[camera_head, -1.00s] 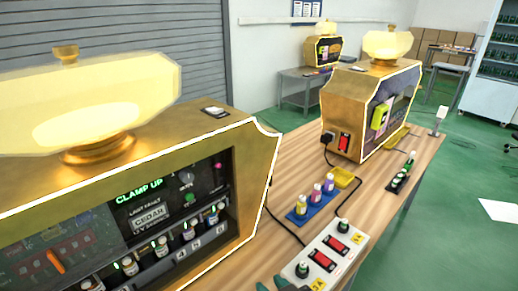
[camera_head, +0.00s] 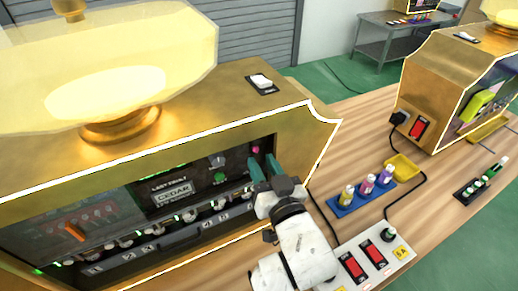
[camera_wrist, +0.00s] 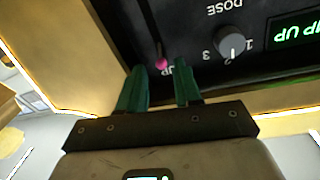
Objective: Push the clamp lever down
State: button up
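The clamp lever has a pink knob (camera_head: 255,150) at the right end of the dark panel on the near gold machine. My gripper (camera_head: 263,167) is in front of the panel, just below the knob in the head view. In the wrist view my gripper (camera_wrist: 160,68) is open, with its green fingers apart and the knob seen between their tips. I cannot tell whether they touch it. The green display (camera_wrist: 300,32) is partly cut off and ends in "UP".
A dose dial (camera_wrist: 231,42) sits near the lever. Several small bottles (camera_head: 178,220) line the slot below the panel. On the table are a blue tray (camera_head: 345,210) of bottles, a yellow dish (camera_head: 403,168) and a white switch box (camera_head: 398,240).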

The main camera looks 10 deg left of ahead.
aim_at(255, 151)
jog(key=shift+p+x, duration=0.3)
jog(key=shift+x, duration=1.5)
jog(key=shift+c, duration=0.3)
grip_shut()
